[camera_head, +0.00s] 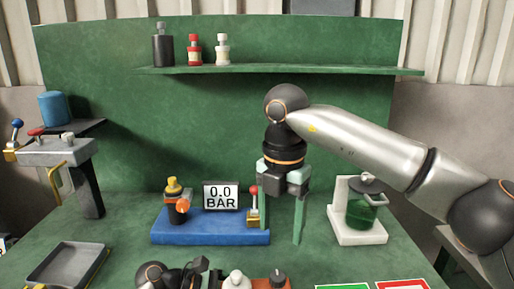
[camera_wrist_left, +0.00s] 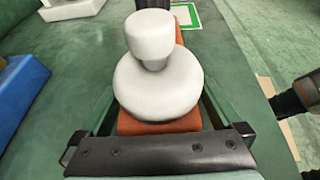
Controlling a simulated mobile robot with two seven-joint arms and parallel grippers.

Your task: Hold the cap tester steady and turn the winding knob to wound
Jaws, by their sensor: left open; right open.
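A low orange-brown block at the bottom of the head view (camera_head: 257,283) bears a pale grey knob-shaped piece (camera_head: 237,280) and a dark round knob (camera_head: 278,277); I take it for the cap tester and its winding knob. In the left wrist view the block (camera_wrist_left: 160,127) and the pale piece (camera_wrist_left: 158,85) lie between the fingers of my left gripper (camera_wrist_left: 157,108), which is open. I cannot tell whether the fingers touch. A dark part shows behind at the top edge. My right gripper (camera_head: 280,228) is open, empty and pointing down, farther back.
A blue base (camera_head: 205,236) bears a "0.0 BAR" display (camera_head: 221,195) and a red-topped lever (camera_head: 253,190) close beside my right gripper's left finger. A white stand with a green vessel (camera_head: 363,210) stands right. A grey tray (camera_head: 68,265) lies front left. Green and red-edged cards (camera_head: 402,284) lie front right.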

